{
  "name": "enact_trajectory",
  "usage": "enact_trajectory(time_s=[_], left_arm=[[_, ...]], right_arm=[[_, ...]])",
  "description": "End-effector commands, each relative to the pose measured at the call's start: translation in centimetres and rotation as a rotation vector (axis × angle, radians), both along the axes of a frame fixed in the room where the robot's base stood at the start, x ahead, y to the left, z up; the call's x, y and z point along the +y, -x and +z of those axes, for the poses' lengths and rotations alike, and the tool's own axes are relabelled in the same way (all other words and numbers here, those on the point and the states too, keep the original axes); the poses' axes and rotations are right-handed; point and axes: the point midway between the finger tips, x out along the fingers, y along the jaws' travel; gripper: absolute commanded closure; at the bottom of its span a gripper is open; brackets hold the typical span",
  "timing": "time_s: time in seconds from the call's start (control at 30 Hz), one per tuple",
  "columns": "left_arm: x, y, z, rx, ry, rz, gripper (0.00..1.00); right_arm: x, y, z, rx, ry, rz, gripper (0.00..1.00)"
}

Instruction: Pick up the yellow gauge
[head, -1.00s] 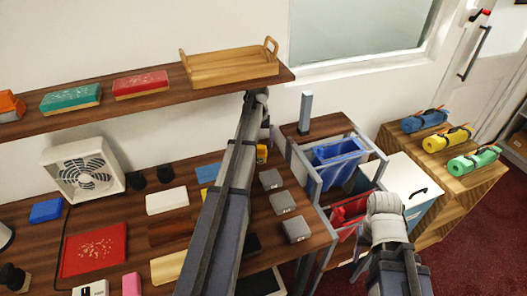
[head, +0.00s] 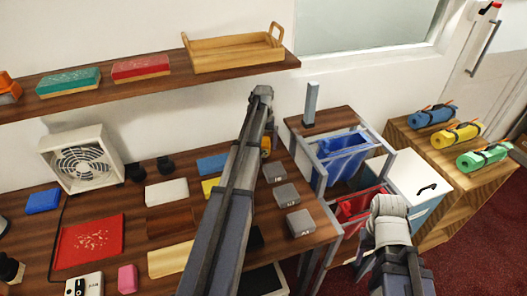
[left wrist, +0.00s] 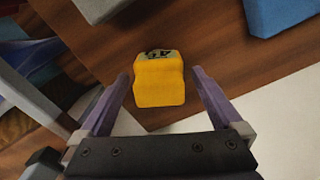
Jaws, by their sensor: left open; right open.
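The yellow gauge (left wrist: 160,82) shows in the left wrist view as a small yellow block with a dark-marked greenish face, on the brown wooden counter near its edge. My left gripper (left wrist: 160,75) is open, with one finger on each side of the gauge in the picture. Gaps show on both sides, and I cannot tell whether the fingers are down at its height. In the head view the gauge (head: 265,148) is partly hidden beside my left arm. My right arm is at the lower right of the head view; its gripper is hidden.
Grey blocks (head: 286,194) stand in a row near the gauge. A blue block (head: 212,165) and a yellow piece (head: 209,187) lie to its left. A shelf (head: 225,83) with a wooden tray (head: 232,56) runs above. A rack with a blue bin (head: 342,155) stands right.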

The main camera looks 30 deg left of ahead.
Motion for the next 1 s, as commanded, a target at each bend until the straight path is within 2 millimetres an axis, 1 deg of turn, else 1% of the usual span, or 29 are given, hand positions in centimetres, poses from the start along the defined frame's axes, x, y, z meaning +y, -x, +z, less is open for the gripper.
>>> enact_trajectory(time_s=[0.03, 0.17, 0.27, 0.47, 0.57, 1.0], left_arm=[[-0.1, 0.0, -1.4, 0.0, 0.0, 0.0, 0.0], [-0.1, 0.0, -2.8, 0.0, 0.0, 0.0, 0.0], [-0.1, 0.0, -3.1, 0.0, 0.0, 0.0, 0.0], [-0.1, 0.0, -2.9, 0.0, 0.0, 0.0, 0.0], [-0.1, 0.0, -2.9, 0.0, 0.0, 0.0, 0.09], [-0.1, 0.0, -2.9, 0.0, 0.0, 0.0, 0.58]], right_arm=[[0.0, 0.0, -1.4, 0.0, 0.0, 0.0, 0.5], [0.0, 0.0, -2.8, 0.0, 0.0, 0.0, 0.5], [0.0, 0.0, -3.1, 0.0, 0.0, 0.0, 0.5], [0.0, 0.0, -2.8, 0.0, 0.0, 0.0, 0.5], [0.0, 0.0, -2.8, 0.0, 0.0, 0.0, 0.5], [0.0, 0.0, -2.9, 0.0, 0.0, 0.0, 0.5]])
